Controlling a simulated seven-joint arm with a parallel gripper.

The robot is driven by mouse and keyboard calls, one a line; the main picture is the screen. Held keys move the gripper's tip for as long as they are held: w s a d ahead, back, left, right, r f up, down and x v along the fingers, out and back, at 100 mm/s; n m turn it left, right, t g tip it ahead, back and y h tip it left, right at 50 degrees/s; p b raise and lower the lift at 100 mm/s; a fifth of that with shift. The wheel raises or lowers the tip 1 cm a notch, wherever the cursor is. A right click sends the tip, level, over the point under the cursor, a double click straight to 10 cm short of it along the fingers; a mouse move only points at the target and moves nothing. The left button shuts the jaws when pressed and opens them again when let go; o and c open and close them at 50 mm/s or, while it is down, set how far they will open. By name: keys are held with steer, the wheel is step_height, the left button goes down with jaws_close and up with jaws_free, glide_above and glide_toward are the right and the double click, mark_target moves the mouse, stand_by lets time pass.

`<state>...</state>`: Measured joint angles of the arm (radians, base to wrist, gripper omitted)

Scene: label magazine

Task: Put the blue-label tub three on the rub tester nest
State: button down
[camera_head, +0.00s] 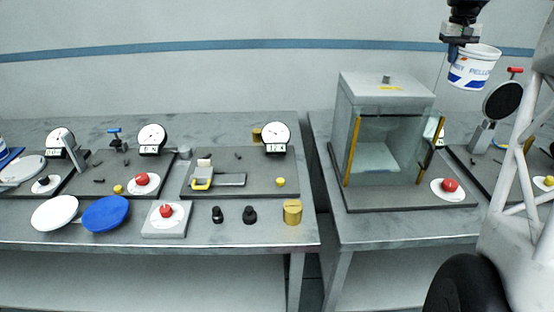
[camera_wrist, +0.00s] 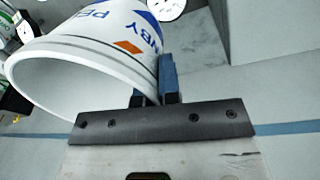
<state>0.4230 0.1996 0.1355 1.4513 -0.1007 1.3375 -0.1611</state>
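A white tub with a blue and orange label (camera_head: 473,68) hangs in the air at the upper right of the head view, above the back of the right bench. My gripper (camera_head: 461,43) is shut on its wall near the rim. The wrist view shows the open tub (camera_wrist: 85,65) tilted in that picture, with part of its printed lettering, and my gripper's fingers (camera_wrist: 156,84) pinching its wall. No nest is clearly labelled. A flat station with a yellow-handled block (camera_head: 203,181) on the left bench may be the rub tester; I cannot tell for sure.
A glass-fronted cabinet (camera_head: 386,98) stands on the right bench below and left of the tub. A round black disc on a stand (camera_head: 502,101) is close to the tub's right. The left bench holds dials, red buttons, a white dish (camera_head: 55,212) and a blue dish (camera_head: 106,213).

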steer(key=w+a+r+n, duration=0.15)
steer(key=a+n, duration=0.35)
steer(key=a, duration=1.4)
steer(key=w+a+r+n, duration=0.15)
steer(key=a+n, duration=0.35)
steer(key=a, duration=1.3)
steer(key=s+a+f+n, duration=0.3)
steer(key=a+f, duration=0.4)
steer(key=a, duration=0.4)
steer(key=s+a+f+n+t, duration=0.1)
steer(key=s+a+f+n, duration=0.2)
steer(key=a+f, duration=0.4)
steer(key=s+a+f+n+y, duration=0.1)
steer(key=s+a+f+n, duration=0.2)
steer(key=a, duration=1.3)
step_height(320, 180, down, 5)
steer(key=shift+s+a+r+n, duration=0.15)
steer(key=shift+n, duration=0.95)
step_height(320, 180, down, 6)
steer(key=shift+f, duration=0.2)
steer(key=shift+f, duration=1.8)
